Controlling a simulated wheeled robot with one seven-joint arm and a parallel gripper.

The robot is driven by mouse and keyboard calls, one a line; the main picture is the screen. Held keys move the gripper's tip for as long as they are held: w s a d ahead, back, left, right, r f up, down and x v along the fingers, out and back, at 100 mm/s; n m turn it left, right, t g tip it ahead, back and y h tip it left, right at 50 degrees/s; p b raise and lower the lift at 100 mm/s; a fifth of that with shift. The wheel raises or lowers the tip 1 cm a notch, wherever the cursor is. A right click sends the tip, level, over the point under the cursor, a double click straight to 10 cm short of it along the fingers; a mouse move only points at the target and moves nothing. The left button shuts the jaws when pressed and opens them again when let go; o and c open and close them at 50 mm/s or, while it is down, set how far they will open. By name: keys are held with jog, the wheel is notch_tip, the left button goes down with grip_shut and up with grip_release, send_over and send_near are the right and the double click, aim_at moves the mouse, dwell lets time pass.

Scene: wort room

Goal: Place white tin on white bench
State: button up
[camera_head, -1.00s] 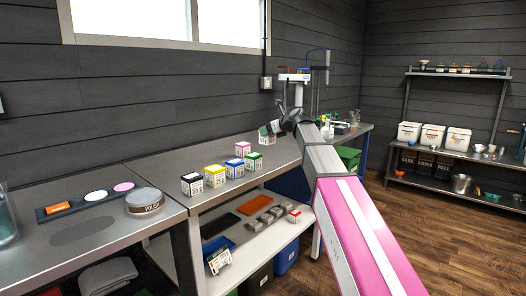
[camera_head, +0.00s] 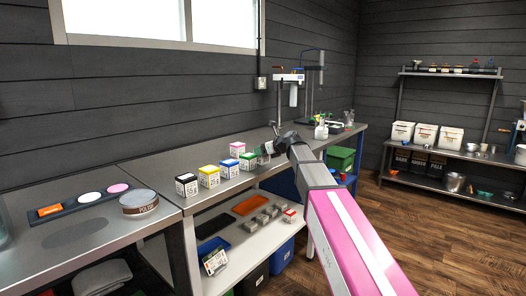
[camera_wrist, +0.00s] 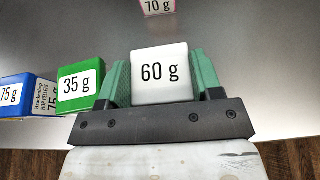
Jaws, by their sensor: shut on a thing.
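The white tin (camera_wrist: 160,72), labelled 60 g, sits between the green fingers of my gripper (camera_wrist: 162,82) in the wrist view, and the gripper is shut on it. In the head view my gripper (camera_head: 270,148) is low over the long grey metal bench (camera_head: 225,155), at the right end of a row of tins. The tin is hard to make out there. I cannot tell whether it touches the bench top. No bench top in view is plainly white; a pale lower shelf (camera_head: 240,250) runs under the metal bench.
A green tin (camera_wrist: 80,84) stands close left of my gripper, with a blue tin (camera_wrist: 25,95) beyond it. A pink tin (camera_wrist: 157,6) is farther off. Yellow (camera_head: 209,176) and black (camera_head: 187,186) tins continue the row.

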jog(key=shift+f, duration=0.15)
jog(key=o, duration=1)
jog(key=shift+s+d+r, duration=0.1)
jog(key=shift+s+r, duration=0.05)
jog(key=shift+r, duration=0.1)
jog(key=v, duration=1.1)
jog(key=shift+s+d+r, duration=0.15)
jog(key=shift+d+r, duration=0.05)
jog(key=shift+d, duration=0.05)
